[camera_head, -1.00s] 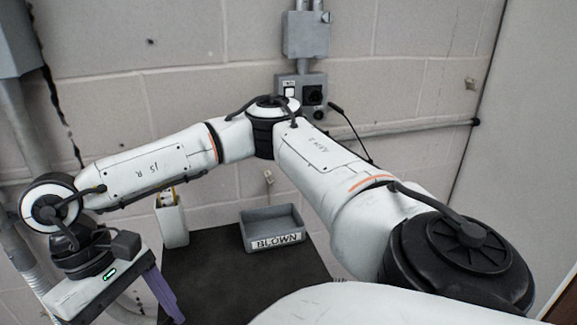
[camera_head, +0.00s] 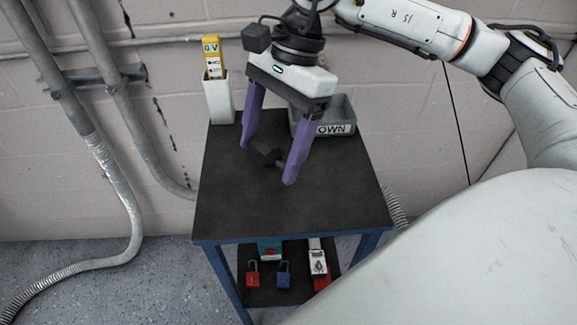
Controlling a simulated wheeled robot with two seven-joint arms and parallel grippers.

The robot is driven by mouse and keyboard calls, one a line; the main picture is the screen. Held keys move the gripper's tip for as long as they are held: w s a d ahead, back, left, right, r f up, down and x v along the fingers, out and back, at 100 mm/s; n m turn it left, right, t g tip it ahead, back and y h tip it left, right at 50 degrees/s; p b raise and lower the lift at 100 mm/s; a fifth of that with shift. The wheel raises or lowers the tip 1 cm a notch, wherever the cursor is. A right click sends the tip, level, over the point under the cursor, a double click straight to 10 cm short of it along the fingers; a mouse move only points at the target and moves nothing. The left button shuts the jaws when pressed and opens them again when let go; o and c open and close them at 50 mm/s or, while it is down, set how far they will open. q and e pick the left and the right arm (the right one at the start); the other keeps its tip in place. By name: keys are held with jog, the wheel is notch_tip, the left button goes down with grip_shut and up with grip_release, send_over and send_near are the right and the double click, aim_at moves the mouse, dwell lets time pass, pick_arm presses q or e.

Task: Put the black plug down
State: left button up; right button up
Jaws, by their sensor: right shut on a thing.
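My right gripper (camera_head: 267,164), with two purple fingers, points down over the dark top of the table (camera_head: 330,205). My left gripper is not in view.
A grey bin (camera_head: 340,116), its label partly hidden, stands at the table's back, behind my right gripper. A white holder (camera_head: 219,101) with a yellow tester (camera_head: 211,55) is at the back left. The lower shelf holds a red padlock (camera_head: 252,279) and a blue padlock (camera_head: 284,279). The front tabletop is clear.

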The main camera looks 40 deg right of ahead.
jog(key=w+d+r+m+t+h+b, duration=0.25)
jog(key=d+r+m+t, duration=0.2)
jog(key=m, duration=1.05)
jog(key=shift+m, duration=0.4)
jog(key=f, duration=0.6)
jog(key=shift+s+d+f, duration=0.15)
jog(key=shift+s+d, duration=0.05)
jog(key=shift+d, duration=0.2)
jog(key=shift+f+b, duration=0.3)
jog(key=shift+f, duration=1.8)
jog(key=o, duration=1.1)
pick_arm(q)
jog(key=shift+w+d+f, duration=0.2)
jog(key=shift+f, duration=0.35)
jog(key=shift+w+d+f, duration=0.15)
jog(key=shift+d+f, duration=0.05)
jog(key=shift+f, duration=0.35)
pick_arm(e)
jog(key=shift+o, duration=0.3)
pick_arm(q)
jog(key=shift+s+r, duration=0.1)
